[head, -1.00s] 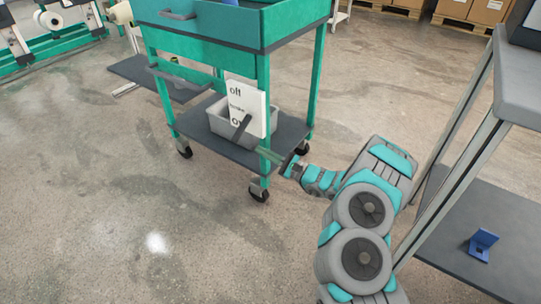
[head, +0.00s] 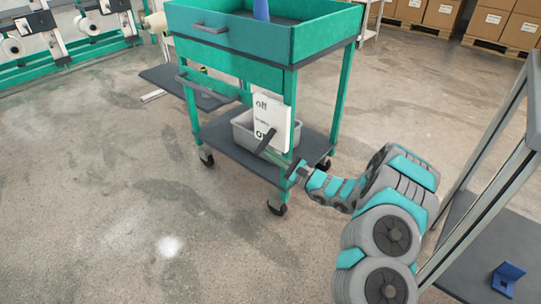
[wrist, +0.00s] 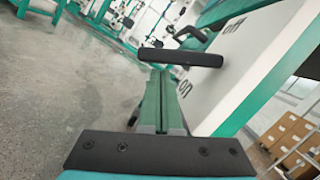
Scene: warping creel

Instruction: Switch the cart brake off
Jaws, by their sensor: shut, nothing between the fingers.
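The green cart (head: 262,42) stands in the middle of the head view. A white brake plate (head: 280,118) on its near side reads "off" at the top and "on" at the bottom. The dark brake lever (head: 266,140) slants down to the left, by the "on" word. In the wrist view, the lever (wrist: 180,57) sticks out from the plate (wrist: 235,65) across the fingertips. My gripper (head: 268,154) is shut and empty, just below the lever; its green fingers also show in the wrist view (wrist: 158,72). I cannot tell whether they touch the lever.
A grey bin (head: 243,130) sits on the cart's lower shelf (head: 235,155), behind the plate. A grey-topped table (head: 490,235) stands at the right with a blue bracket (head: 507,278) on its lower shelf.

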